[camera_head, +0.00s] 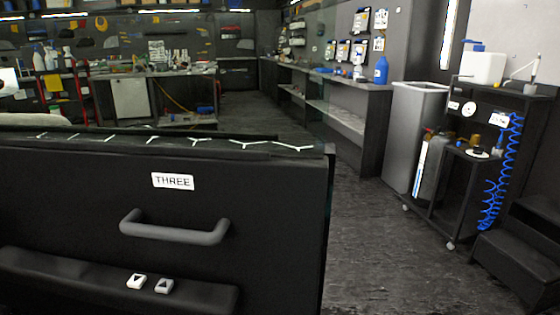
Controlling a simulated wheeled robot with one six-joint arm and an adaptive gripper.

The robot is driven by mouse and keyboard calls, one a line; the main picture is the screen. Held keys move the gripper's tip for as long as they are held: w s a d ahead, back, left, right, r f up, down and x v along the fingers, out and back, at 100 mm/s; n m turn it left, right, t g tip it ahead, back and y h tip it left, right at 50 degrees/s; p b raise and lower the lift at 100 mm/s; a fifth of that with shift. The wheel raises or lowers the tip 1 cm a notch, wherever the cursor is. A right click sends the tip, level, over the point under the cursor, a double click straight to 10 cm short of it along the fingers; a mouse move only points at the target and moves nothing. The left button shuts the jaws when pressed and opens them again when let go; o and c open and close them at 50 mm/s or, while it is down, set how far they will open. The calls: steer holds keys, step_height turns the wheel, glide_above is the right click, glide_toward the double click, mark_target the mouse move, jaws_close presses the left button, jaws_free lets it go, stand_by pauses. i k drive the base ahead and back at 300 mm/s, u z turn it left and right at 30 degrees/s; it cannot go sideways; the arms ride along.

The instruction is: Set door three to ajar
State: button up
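Door three is a large dark panel (270,190) filling the lower left of the head view, close to me. A grey bar handle (175,230) sits below the label. The door's right edge ends near the middle of the view. I cannot tell from this view whether the door is shut or ajar. My gripper is not in view.
Open floor (375,250) lies right of the door. A grey bin (413,135), a black cart (465,185) with a blue coiled hose (497,185), and dark steps (520,250) stand at the right. A long counter (340,85) and a workbench (130,95) are farther back.

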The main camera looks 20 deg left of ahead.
mark_target(239, 222)
steer(key=i, duration=2.9)
steer(key=u, duration=3.7)
